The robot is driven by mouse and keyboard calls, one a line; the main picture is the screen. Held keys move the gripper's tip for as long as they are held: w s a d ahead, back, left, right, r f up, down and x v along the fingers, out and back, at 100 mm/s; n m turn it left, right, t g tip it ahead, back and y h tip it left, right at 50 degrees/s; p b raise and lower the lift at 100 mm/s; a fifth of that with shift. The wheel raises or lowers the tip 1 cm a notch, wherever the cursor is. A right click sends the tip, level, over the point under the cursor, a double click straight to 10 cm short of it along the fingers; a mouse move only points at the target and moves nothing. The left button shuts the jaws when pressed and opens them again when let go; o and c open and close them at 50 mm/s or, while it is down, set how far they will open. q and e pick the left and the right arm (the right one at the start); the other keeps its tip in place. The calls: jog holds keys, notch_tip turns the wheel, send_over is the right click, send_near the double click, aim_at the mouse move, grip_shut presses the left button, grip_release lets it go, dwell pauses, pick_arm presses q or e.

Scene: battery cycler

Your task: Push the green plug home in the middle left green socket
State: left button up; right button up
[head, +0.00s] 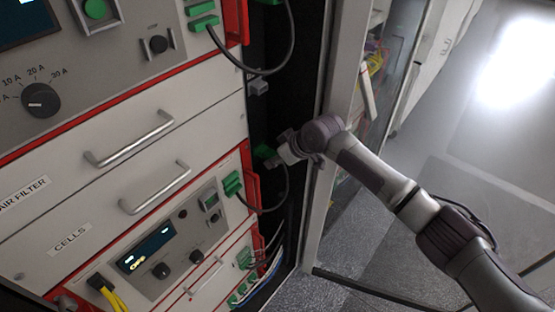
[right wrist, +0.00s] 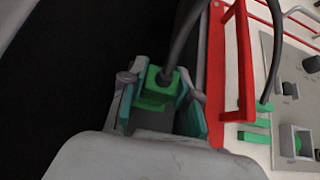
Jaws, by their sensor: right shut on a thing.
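My right gripper (head: 276,155) is shut on the green plug (head: 264,151), in the dark gap right of the cabinet front. In the right wrist view the plug (right wrist: 160,88) sits between the teal finger pads (right wrist: 158,110), with a dark cable running up from it. Green sockets (head: 232,183) show on the CELLS panel, left of and below the gripper. In the right wrist view, green sockets (right wrist: 254,137) lie to the right, beyond a red handle. The plug is apart from them. Which one is the middle left socket I cannot tell. My left gripper is not in view.
A red bracket (right wrist: 240,60) stands between the plug and the panel in the right wrist view. Dark cables (head: 275,200) loop at the cabinet's right edge. A pale door frame (head: 318,215) stands close right of the gap. Metal drawer handles (head: 155,188) protrude at the left.

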jog(key=shift+w+a, duration=0.1)
jog(key=o, duration=0.9)
jog(key=shift+o, duration=0.2)
